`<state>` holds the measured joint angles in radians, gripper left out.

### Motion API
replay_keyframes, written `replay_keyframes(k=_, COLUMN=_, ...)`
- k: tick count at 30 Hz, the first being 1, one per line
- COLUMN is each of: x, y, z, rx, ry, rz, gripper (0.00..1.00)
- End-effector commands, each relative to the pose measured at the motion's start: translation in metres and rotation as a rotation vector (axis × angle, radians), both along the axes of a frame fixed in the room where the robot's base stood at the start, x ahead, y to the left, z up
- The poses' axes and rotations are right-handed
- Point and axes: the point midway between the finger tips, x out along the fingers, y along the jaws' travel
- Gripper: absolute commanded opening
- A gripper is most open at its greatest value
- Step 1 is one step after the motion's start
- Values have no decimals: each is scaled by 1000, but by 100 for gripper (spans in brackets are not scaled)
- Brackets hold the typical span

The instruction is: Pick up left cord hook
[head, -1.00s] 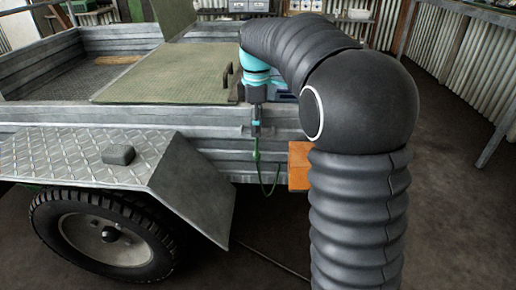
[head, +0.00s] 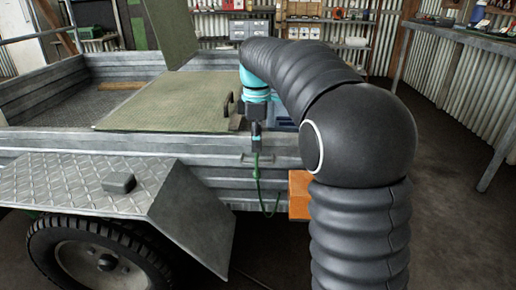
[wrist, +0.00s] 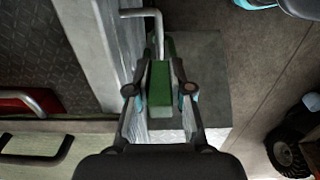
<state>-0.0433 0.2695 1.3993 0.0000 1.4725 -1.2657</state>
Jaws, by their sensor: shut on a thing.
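The cord hook (wrist: 159,82) shows in the wrist view as a green block with a bent metal rod (wrist: 158,30) running from its far end towards the trailer's metal rail (wrist: 95,50). My gripper (wrist: 161,90) is shut on the green block, one finger on each side. In the head view, my gripper (head: 256,146) is small and low against the outer side of the trailer (head: 100,142). A green cord (head: 258,178) hangs below it in a loop. I cannot tell whether the rod still touches the rail.
An orange-brown block (head: 299,194) is beside the cord. The trailer's mudguard (head: 85,185) and wheel (head: 100,255) stand to the left. A green lid with a handle (head: 170,100) covers part of the trailer. A workbench (head: 460,35) is at the right, with open floor before it.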

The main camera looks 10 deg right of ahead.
Motion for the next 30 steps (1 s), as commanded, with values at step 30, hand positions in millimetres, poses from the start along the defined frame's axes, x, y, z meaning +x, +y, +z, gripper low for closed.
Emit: replay_keyframes(k=30, x=-169, y=45, z=1, rx=0, ry=-1, rz=0, gripper=0)
